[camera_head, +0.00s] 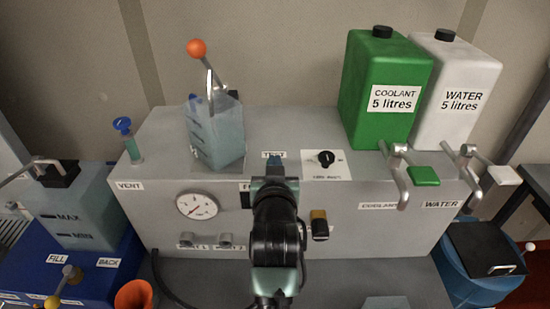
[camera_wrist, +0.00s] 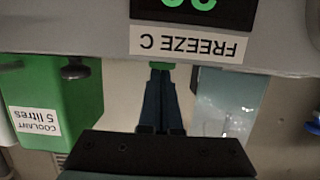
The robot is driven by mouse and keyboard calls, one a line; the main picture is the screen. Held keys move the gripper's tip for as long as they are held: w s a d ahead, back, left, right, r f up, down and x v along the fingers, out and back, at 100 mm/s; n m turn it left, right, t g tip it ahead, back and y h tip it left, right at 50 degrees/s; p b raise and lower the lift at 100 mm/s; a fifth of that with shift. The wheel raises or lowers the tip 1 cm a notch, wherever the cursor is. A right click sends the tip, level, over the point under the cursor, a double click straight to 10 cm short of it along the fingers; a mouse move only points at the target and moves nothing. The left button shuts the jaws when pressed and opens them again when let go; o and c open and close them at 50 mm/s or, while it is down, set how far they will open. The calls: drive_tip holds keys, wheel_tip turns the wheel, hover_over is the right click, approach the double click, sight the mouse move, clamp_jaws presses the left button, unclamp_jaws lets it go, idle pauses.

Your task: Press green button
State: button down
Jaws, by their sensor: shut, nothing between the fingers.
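My gripper (camera_head: 275,161) is shut and empty, with its fingertips just by the TEST label (camera_head: 268,154) on top of the grey box, in the head view. In the wrist view my fingers (camera_wrist: 160,72) are together, and a small green patch (camera_wrist: 158,65) shows right at their tips, at the box's edge. It looks like the green button, mostly hidden; I cannot tell whether the tips touch it. The head view does not show the button, as my gripper and arm cover that spot.
Green coolant (camera_head: 385,75) and white water (camera_head: 455,85) jugs stand at the right.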

wheel_tip(320, 180, up, 5)
drive_tip(key=p, duration=0.3)
drive_tip(key=shift+w+f+p, duration=0.1)
drive_tip(key=shift+f+p, duration=0.1)
drive_tip(key=shift+p, duration=0.15)
drive_tip(key=b+v, duration=0.3)
drive_tip(key=v, duration=0.7)
drive_tip(key=shift+f+b, duration=0.25)
drive_tip(key=shift+b, duration=0.05)
wheel_tip(320, 180, up, 19)
drive_tip(key=s+t, duration=0.3)
drive_tip(key=t, duration=0.3)
drive_tip(key=s+r+t, duration=0.3)
drive_tip(key=s+r, duration=0.2)
drive_tip(key=r, duration=0.3)
drive_tip(key=s+r+t, duration=0.3)
drive_tip(key=s+r, duration=0.2)
drive_tip(key=r, duration=0.4)
drive_tip(key=shift+s, duration=0.4)
